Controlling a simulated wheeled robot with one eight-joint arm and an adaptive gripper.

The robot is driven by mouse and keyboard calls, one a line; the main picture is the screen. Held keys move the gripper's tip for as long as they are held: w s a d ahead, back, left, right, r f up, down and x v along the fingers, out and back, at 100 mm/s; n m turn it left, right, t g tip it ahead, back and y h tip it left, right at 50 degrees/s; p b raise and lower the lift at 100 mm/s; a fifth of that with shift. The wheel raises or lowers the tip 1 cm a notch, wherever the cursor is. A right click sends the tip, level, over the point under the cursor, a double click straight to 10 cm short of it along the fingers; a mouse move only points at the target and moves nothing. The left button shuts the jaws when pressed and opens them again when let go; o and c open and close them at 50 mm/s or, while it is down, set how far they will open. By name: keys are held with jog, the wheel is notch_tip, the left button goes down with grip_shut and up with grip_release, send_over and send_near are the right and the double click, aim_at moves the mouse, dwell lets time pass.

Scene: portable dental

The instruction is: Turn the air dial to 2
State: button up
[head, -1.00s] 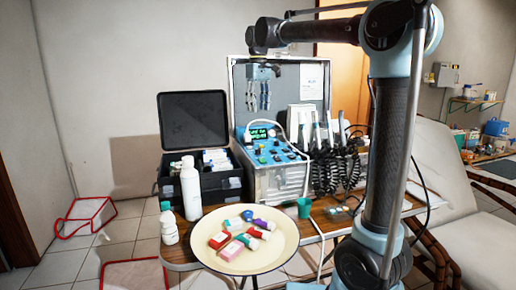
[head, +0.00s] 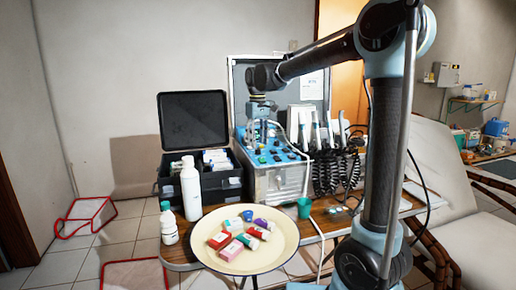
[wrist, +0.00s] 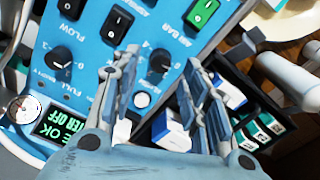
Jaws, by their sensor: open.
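The blue control panel (head: 285,153) tops a silver dental unit. In the wrist view it shows a black dial (wrist: 158,65) ahead, between my fingertips in the picture. My gripper (wrist: 155,72) is open and empty, pointing down over the panel; I see no contact. In the head view my gripper (head: 261,122) hides part of the panel.
A lit green display (wrist: 60,122), a round gauge (wrist: 22,108) and a green switch (wrist: 203,12) are close by. An open black case (head: 205,185) stands left of the unit, corded handpieces (head: 335,165) right. A cream plate (head: 270,262) with small boxes is in front.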

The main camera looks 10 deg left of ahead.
aim_at(258, 151)
jog(key=shift+f, duration=1.5)
grip_shut()
